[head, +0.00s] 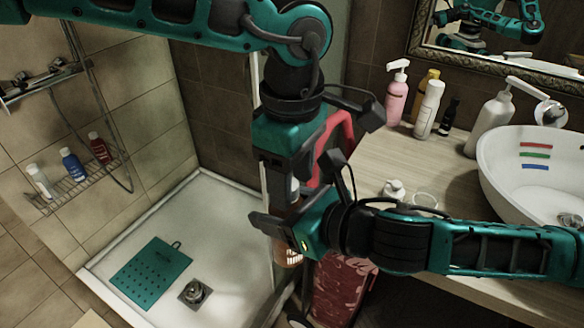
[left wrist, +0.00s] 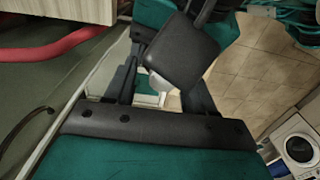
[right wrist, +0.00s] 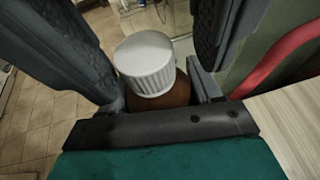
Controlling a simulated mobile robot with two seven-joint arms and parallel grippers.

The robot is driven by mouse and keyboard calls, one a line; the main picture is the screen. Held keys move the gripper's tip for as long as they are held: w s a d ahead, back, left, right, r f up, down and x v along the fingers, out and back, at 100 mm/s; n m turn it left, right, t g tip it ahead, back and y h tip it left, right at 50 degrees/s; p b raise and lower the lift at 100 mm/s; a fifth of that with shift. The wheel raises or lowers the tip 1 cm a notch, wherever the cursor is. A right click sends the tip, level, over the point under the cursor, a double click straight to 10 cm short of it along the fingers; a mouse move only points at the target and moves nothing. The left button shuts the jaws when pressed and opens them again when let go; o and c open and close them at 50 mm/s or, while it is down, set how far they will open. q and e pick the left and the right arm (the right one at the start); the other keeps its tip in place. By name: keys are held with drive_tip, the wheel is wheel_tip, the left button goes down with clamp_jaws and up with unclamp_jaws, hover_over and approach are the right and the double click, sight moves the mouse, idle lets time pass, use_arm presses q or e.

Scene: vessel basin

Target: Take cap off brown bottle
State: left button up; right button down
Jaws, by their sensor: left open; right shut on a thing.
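The brown bottle (right wrist: 160,102) is upright between the fingers of my right gripper (head: 280,226), which is shut on it. Its white ribbed cap (right wrist: 146,62) sits on top in the right wrist view. In the head view the lower part of the bottle (head: 288,257) shows below my right gripper. My left gripper (head: 292,182) points down from above, open, close over the cap. In the left wrist view a small part of the white cap (left wrist: 158,82) shows between the left fingers, the rest hidden behind a dark part. I cannot tell whether the left fingers touch it.
A wooden counter (head: 385,165) on the right holds several bottles, a white pump bottle (head: 490,118) and a white basin (head: 520,170). A red rail (head: 335,140) is close behind the grippers. A shower tray (head: 225,215) with a green mat (head: 150,272) lies left.

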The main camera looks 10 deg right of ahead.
use_arm(q)
drive_tip(key=shift+c, duration=0.4)
drive_tip(key=shift+d, duration=0.1)
drive_tip(key=c, duration=0.9)
drive_tip(key=o, duration=1.1)
drive_tip(key=shift+c, duration=0.2)
drive_tip(key=shift+r, duration=0.1)
wheel_tip(320, 180, up, 4)
drive_tip(key=shift+r, duration=0.25)
drive_tip(key=shift+c, duration=0.4)
wheel_tip(320, 180, up, 2)
drive_tip(key=m, duration=0.5)
drive_tip(key=shift+s, duration=0.15)
drive_tip(key=r+m, duration=0.1)
drive_tip(key=m, duration=0.2)
drive_tip(key=shift+a+r+m, duration=0.35)
drive_tip(key=shift+a+m, duration=0.05)
drive_tip(key=shift+f, duration=3.9)
